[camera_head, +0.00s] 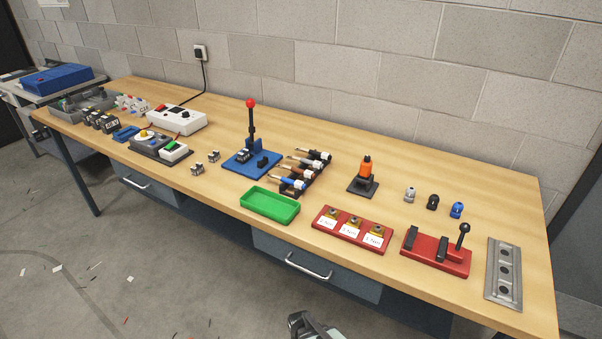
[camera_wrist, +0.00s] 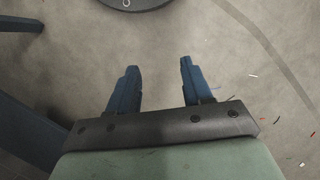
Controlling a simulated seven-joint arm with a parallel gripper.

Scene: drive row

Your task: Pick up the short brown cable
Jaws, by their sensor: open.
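Several short cable-like pieces lie side by side in a dark rack (camera_head: 316,181) near the middle of the bench in the head view. One of them (camera_head: 304,163) looks dark brownish with a white part; its exact colour is too small to tell. A blue one (camera_head: 290,183) lies at the front of the rack. My gripper (camera_wrist: 158,66) is open and empty in the wrist view, with its two blue fingers apart over the grey floor. In the head view, part of my arm shows at the bottom edge, in front of the bench and well away from the rack.
A green tray (camera_head: 270,217) lies in front of the rack, and a blue lever press (camera_head: 252,158) stands left of it. An orange-topped tool (camera_head: 365,176) stands to the right. Red fixtures (camera_head: 436,255) line the front right. Bare wood (camera_head: 330,135) lies behind the rack.

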